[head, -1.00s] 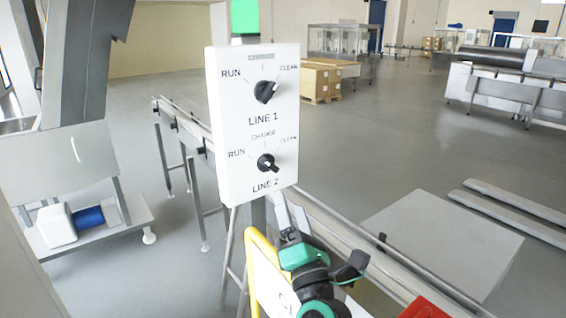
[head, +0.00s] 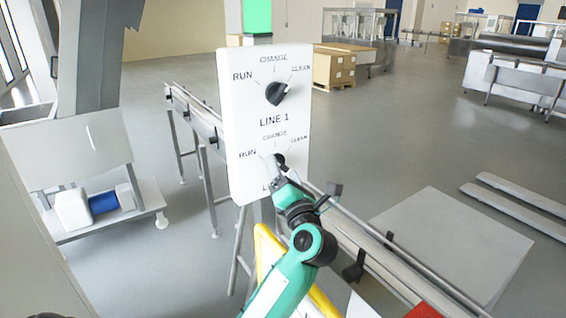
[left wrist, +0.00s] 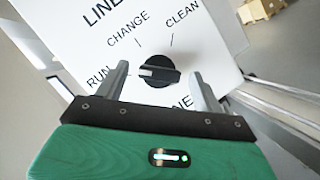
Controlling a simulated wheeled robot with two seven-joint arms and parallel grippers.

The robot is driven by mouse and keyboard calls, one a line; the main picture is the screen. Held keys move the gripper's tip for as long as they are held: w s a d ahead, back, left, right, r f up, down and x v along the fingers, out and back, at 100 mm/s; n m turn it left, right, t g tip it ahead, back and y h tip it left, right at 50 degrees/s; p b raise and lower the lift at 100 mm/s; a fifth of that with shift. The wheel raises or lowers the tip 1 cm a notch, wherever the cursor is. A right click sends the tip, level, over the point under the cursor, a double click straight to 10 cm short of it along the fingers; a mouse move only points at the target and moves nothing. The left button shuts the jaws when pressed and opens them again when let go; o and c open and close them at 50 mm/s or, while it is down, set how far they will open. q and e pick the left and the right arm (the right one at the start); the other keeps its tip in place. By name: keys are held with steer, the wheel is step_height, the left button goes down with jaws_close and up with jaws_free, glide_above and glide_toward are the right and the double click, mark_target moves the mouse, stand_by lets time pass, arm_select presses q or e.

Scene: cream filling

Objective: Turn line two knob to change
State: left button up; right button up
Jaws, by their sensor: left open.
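The white control panel (head: 236,125) stands upright with LINE 1 above LINE 2, each marked RUN, CHANGE and CLEAN. The black line two knob (left wrist: 160,70) shows in the left wrist view; the pale mark at its left end faces RUN. In the head view the knob (head: 281,160) is partly hidden by my left gripper (head: 277,177). My left gripper (left wrist: 160,72) is open, with one finger on each side of the knob and a gap at both sides. My right gripper is not in view.
A conveyor with metal rails (head: 190,110) runs behind the panel toward the lower right. A green light (head: 257,16) is above the panel. Open grey floor lies beyond.

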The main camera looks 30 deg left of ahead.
arm_select(q)
steer(key=shift+w+a+r, duration=0.15)
steer(key=shift+w+a, duration=0.3)
steer(key=shift+a, duration=0.1)
steer(key=c, duration=1)
steer(key=shift+o, duration=0.2)
steer(key=shift+r+m+p, duration=0.25)
steer(key=shift+m+p, duration=0.05)
steer(key=shift+p, duration=0.65)
steer(key=m+h+p, duration=0.1)
steer(key=m+p, duration=0.2)
steer(key=p, duration=0.4)
steer(key=m+h+p, duration=0.2)
steer(key=m+p, duration=0.2)
steer(key=p, duration=0.4)
steer(key=shift+r, duration=0.1)
steer(key=shift+f+m+p, duration=0.2)
steer(key=shift+m+p, duration=0.4)
steer(key=shift+p, duration=0.25)
steer(key=shift+m+g+h, duration=0.3)
steer(key=shift+f, duration=0.1)
